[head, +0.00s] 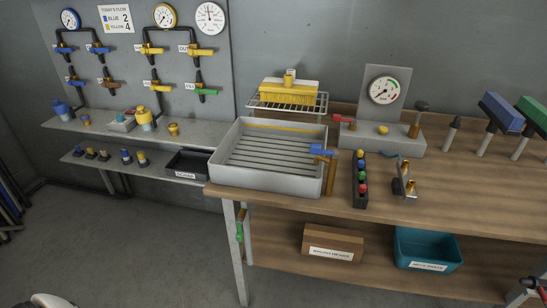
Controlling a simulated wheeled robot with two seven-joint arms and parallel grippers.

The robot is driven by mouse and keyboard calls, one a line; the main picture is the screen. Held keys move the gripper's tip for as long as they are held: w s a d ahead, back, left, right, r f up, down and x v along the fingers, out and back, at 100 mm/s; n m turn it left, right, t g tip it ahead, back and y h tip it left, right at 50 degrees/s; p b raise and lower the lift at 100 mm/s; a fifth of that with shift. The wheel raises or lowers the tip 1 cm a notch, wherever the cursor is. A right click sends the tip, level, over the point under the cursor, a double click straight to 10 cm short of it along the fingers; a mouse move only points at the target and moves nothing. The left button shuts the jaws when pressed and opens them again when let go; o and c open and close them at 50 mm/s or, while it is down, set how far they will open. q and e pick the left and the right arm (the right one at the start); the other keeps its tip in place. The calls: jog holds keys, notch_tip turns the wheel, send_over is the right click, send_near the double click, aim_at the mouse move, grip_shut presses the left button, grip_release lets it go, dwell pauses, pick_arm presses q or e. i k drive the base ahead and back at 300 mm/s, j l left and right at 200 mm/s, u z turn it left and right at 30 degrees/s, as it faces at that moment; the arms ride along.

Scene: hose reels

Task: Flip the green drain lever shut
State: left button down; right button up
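A small green lever (239,232) hangs down on a pipe beside the bench's front left leg, below the grey tray (213,174). It looks roughly vertical; I cannot tell from here whether it is open or shut. A second green handle (207,92) sits on a valve at the right of the wall panel and lies roughly level. The slatted tray stands on the left end of the bench, with a blue-handled tap (321,151) at its right side. Neither gripper is recognisable in this view.
A wall shelf unit (90,128) with fittings stands left of the bench. The grey floor (150,250) left of the bench leg is clear.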

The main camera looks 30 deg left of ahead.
aim_at(238, 221)
jog(key=u, duration=1.2)
jog(key=i+j, duration=0.15)
jog(key=j+z, duration=0.05)
jog(key=j, duration=0.05)
